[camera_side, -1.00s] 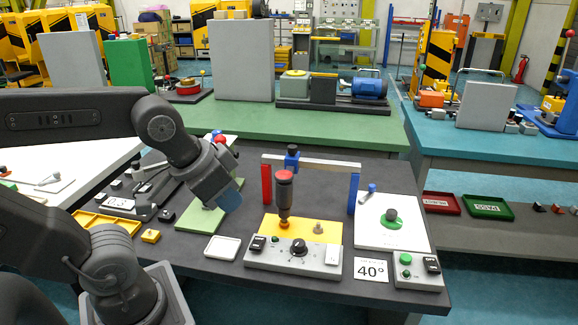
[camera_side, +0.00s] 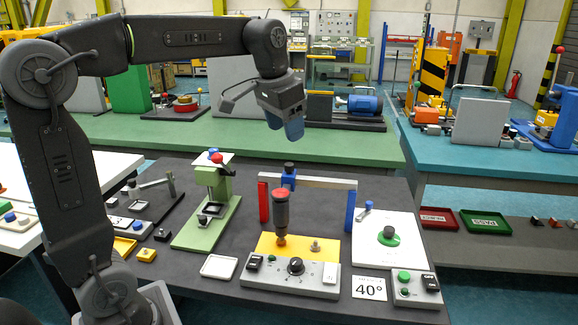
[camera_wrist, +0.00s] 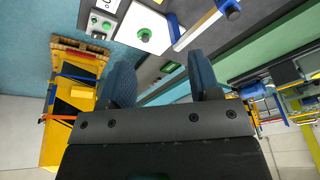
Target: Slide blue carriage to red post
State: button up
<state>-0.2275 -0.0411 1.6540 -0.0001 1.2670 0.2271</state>
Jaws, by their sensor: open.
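The blue carriage (camera_side: 288,178) sits on the pale rail (camera_side: 325,183) of the gate, near its left end. The red post (camera_side: 263,203) stands at the rail's left end, with a short gap between it and the carriage. The blue post (camera_side: 350,211) stands at the right end. My gripper (camera_side: 290,128) hangs in the air above and behind the gate in the side view, open and empty, clear of the carriage. In the wrist view my gripper's (camera_wrist: 158,60) blue fingers are spread apart, with the rail (camera_wrist: 200,28) beyond them and a dark blue part at the top, probably the carriage.
A red-topped plunger (camera_side: 282,212) stands in front of the gate, left of its middle. A green stand (camera_side: 222,200) with a red-knobbed lever is to the left. A white plate with a green knob (camera_side: 388,236) is to the right.

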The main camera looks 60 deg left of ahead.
jog(key=w+a+f+g, duration=0.1)
jog(key=w+a+g, duration=0.1)
jog(key=w+a, duration=0.7)
jog(key=g, duration=0.1)
send_near(289, 164)
jog(key=shift+h, duration=0.3)
jog(key=f, duration=1)
jog(key=shift+a+f, duration=0.1)
jog(key=shift+a, duration=0.15)
grip_shut()
